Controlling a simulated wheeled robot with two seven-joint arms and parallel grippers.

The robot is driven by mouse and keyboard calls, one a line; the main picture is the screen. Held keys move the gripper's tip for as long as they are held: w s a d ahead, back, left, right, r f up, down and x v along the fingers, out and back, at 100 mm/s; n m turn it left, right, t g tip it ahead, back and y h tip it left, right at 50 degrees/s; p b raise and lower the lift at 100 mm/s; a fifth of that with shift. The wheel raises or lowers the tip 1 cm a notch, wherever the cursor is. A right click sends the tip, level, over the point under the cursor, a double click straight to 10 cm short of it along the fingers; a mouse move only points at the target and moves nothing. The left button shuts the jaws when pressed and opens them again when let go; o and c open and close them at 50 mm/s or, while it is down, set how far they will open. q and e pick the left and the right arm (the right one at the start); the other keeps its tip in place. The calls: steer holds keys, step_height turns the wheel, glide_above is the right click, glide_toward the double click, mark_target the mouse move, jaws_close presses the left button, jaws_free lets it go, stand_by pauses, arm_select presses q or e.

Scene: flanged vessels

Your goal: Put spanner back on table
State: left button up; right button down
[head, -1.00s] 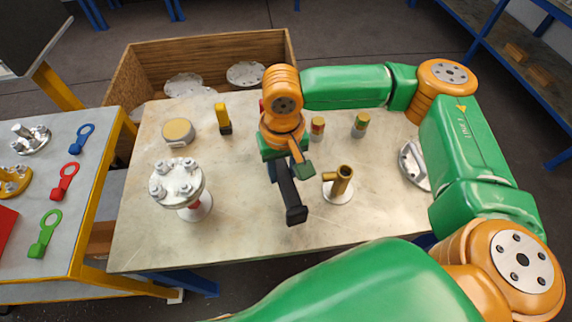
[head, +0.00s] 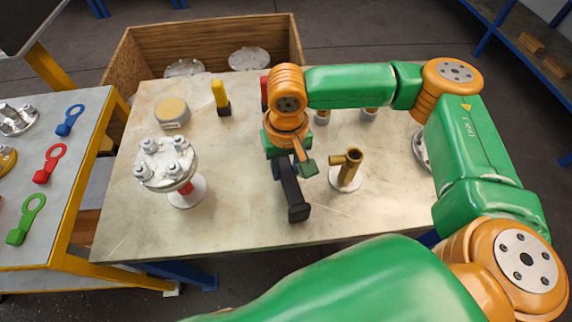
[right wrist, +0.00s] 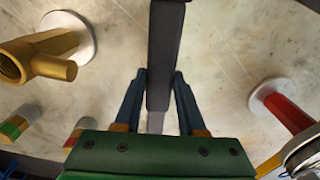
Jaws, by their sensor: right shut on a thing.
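My right gripper (head: 281,166) hangs over the middle of the table (head: 240,215). In the right wrist view its two fingers (right wrist: 160,78) are shut on the dark grey spanner (right wrist: 165,45), which runs out between them. In the head view the spanner (head: 293,195) points toward the front edge. The orange wrist hides its rear part. I cannot tell whether the spanner touches the tabletop. My left gripper is not in view.
A brass branched pipe (head: 347,168) stands right of the spanner. A bolted flanged vessel (head: 167,165) stands to the left. A yellow-handled tool (head: 220,97) and a round yellow-topped tin (head: 172,111) are behind. The front middle of the table is clear.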

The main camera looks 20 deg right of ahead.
steer(key=shift+f, duration=0.4)
jaws_free()
step_height(320, 180, up, 7)
steer(key=p, duration=0.9)
steer(key=shift+r+p, duration=0.1)
steer(key=shift+p, duration=0.25)
